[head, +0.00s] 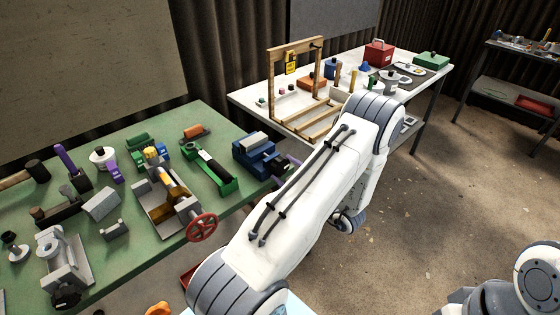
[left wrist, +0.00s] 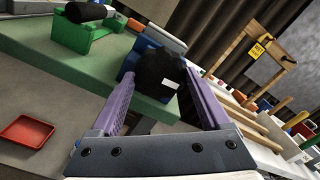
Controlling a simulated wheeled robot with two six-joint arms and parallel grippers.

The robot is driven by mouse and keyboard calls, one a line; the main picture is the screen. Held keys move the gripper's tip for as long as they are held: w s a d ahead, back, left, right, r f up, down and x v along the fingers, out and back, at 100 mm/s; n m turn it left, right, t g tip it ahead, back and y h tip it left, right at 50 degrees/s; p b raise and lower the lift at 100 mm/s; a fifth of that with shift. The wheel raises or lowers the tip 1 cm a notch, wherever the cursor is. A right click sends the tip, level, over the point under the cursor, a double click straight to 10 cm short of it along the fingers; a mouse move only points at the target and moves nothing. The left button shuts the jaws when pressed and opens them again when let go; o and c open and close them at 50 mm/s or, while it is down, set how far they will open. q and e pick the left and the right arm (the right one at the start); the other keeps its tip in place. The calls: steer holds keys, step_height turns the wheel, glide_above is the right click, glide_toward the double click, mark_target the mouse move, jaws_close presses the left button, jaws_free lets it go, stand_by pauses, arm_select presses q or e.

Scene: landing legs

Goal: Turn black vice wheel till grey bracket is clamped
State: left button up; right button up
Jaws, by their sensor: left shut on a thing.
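The blue vice (head: 256,154) stands at the right end of the green table, with a grey piece (head: 254,140) at its top, which looks like the bracket. Its black wheel (left wrist: 156,78) faces my left gripper (left wrist: 158,90). The purple fingers lie on either side of the wheel and are shut on it. In the head view my left gripper (head: 284,170) is mostly hidden behind my arm. I cannot tell whether the vice jaws touch the grey piece. My right gripper is not in view.
A green vice (head: 212,170) stands just left of the blue one, and a vice with a red wheel (head: 201,227) is nearer. The green table (head: 130,262) holds several other tools. A white table (head: 246,98) with a wooden frame (head: 297,46) stands behind. A red tray (left wrist: 26,131) lies below.

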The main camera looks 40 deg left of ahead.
arm_select(q)
steer(key=shift+m, duration=0.3)
steer(key=shift+r+m+p, duration=0.15)
steer(key=shift+m+p, duration=0.45)
steer(key=shift+p, duration=0.35)
steer(key=shift+m+p, duration=0.7)
steer(key=shift+m, duration=0.1)
steer(key=shift+m+p, duration=0.3)
steer(key=shift+m, duration=0.3)
steer(key=shift+f, duration=0.2)
steer(key=o, duration=1.1)
